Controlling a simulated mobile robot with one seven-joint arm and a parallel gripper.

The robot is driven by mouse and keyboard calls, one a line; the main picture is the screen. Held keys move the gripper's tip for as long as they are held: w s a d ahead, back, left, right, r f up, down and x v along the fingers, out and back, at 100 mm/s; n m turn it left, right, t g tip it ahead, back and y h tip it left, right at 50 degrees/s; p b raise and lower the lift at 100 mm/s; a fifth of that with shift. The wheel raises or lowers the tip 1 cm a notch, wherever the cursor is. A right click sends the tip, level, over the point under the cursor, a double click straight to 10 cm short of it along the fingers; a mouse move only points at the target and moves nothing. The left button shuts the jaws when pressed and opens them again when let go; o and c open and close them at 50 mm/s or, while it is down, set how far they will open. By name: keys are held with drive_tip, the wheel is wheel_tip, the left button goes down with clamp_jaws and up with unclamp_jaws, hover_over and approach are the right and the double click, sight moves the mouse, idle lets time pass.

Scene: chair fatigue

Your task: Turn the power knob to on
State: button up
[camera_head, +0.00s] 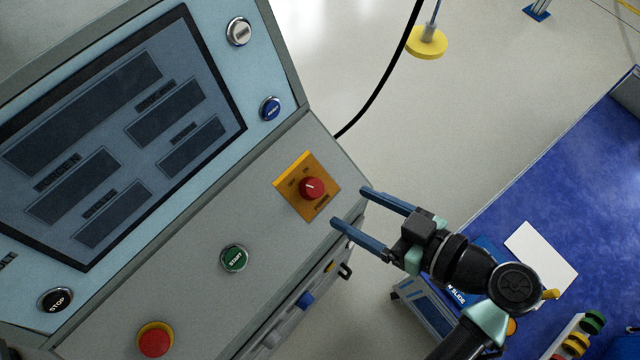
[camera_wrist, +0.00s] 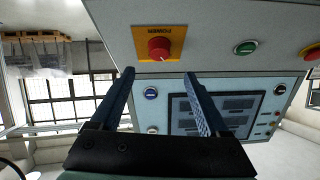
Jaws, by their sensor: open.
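The red power knob (camera_head: 312,187) sits on an orange square plate (camera_head: 293,193) on the sloped grey panel of the console. A white mark shows on the knob; I cannot read for sure which setting it points to. My gripper (camera_head: 350,207) is open and empty, just right of the plate, with its blue fingers pointing toward the panel and apart from the knob. In the wrist view the knob (camera_wrist: 159,48) is beyond the fingertips, roughly between them and nearer the left finger. Nothing hides the knob.
A green START button (camera_head: 234,258) and a red emergency button (camera_head: 155,340) are on the same panel. A screen (camera_head: 120,130) with side buttons is above. A black cable (camera_head: 385,75) hangs behind the console. A blue table (camera_head: 590,170) with a white sheet stands right.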

sight(315, 187)
drive_tip(key=x, duration=0.9)
drive_tip(key=shift+p, duration=0.35)
clamp_jaws()
